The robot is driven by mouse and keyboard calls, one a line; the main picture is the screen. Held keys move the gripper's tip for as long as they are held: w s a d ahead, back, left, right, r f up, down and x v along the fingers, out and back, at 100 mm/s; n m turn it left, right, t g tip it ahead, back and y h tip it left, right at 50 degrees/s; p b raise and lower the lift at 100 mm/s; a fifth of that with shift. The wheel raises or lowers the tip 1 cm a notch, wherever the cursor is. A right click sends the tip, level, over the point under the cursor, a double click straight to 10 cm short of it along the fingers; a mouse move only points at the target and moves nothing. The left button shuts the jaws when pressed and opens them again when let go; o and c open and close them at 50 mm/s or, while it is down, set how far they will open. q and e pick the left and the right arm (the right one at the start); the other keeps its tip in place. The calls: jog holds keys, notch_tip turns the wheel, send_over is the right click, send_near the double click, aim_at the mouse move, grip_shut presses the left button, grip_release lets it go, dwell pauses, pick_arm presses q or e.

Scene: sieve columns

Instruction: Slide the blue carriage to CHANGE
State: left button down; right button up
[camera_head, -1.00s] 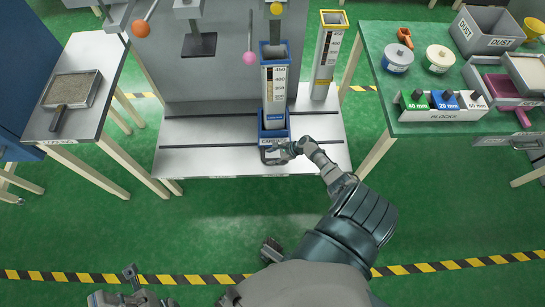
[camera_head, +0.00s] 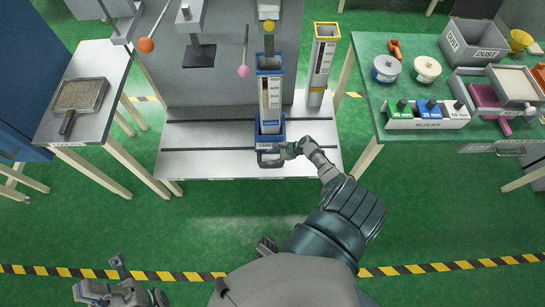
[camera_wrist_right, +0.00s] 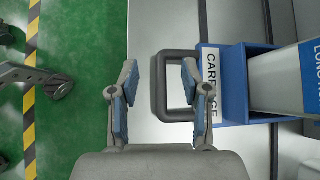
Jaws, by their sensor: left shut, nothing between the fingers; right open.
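The blue carriage (camera_head: 270,141) stands on the pale slotted bench near its front edge. Its white label reads CARRIAGE, and a tall blue-rimmed column (camera_head: 270,95) stands upright in it. A dark looped handle (camera_wrist_right: 158,85) sticks out from its labelled face. My right gripper (camera_head: 284,152) is at this handle; in the right wrist view its open fingers (camera_wrist_right: 158,95) lie on either side of the handle's outer bar, one overlapping the loop. Contact cannot be told. My left gripper (camera_head: 115,289) is shut and empty at the bottom left, away from the bench. No CHANGE marking is readable.
A yellow-rimmed column (camera_head: 321,65) stands behind and right of the carriage. Levers with an orange ball (camera_head: 146,45) and a pink ball (camera_head: 243,71) hang nearby. A green table (camera_head: 375,110) stands right, a grey table (camera_head: 95,125) left. The bench left of the carriage is clear.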

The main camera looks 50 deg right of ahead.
jog(key=s+d+r+p, duration=0.1)
jog(key=s+r+p, duration=0.2)
jog(key=r+p, duration=0.4)
dwell(0.6)
jog(key=shift+r, duration=0.1)
jog(key=shift+s, duration=0.1)
